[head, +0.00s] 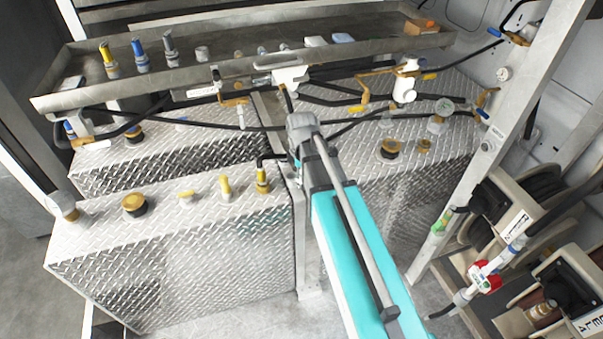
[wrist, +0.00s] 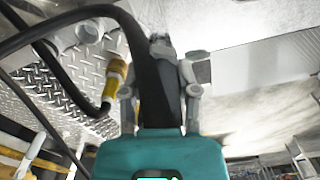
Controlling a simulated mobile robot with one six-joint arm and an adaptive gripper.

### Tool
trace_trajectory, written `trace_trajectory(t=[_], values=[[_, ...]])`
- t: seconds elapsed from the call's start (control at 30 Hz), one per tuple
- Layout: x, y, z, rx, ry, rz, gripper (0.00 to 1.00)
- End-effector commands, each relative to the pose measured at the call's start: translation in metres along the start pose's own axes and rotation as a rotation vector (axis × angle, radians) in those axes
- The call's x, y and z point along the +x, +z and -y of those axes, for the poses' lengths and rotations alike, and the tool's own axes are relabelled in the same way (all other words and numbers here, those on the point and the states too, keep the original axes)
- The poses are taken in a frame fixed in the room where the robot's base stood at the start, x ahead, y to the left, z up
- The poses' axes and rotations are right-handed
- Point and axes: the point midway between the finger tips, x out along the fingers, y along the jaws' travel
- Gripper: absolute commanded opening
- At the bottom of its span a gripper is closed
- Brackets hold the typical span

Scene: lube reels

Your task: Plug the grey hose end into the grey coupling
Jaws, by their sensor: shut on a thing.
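My gripper (head: 301,122) is at the centre of the head view, above the gap between the two tanks and in front of the tray. In the wrist view my gripper (wrist: 161,72) is shut on a grey fitting, the grey hose end (wrist: 163,47). A black hose crosses in front of it and hides part of the grip. In the head view the hose end is mostly hidden by my gripper. A grey upright fitting (head: 170,48), which looks like the grey coupling, stands on the tray beside a blue (head: 140,55) and a yellow one (head: 109,60). It is well apart from my gripper.
A long metal tray (head: 330,63) spans the back. Black hoses and brass valves (head: 365,92) run under it. The left tank (head: 170,260) carries caps and a yellow hose end (head: 262,179), also in the wrist view (wrist: 115,80). Hose reels (head: 490,200) and a post (head: 495,140) stand right.

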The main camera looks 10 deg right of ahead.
Motion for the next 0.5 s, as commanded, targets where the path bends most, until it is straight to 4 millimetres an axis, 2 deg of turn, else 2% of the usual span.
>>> trace_trajectory(t=[0.27,0.5], values=[[0.002,0.000,0.000,0.000,0.000,0.000,0.00],[0.019,0.000,0.000,0.000,0.000,0.000,0.00]])
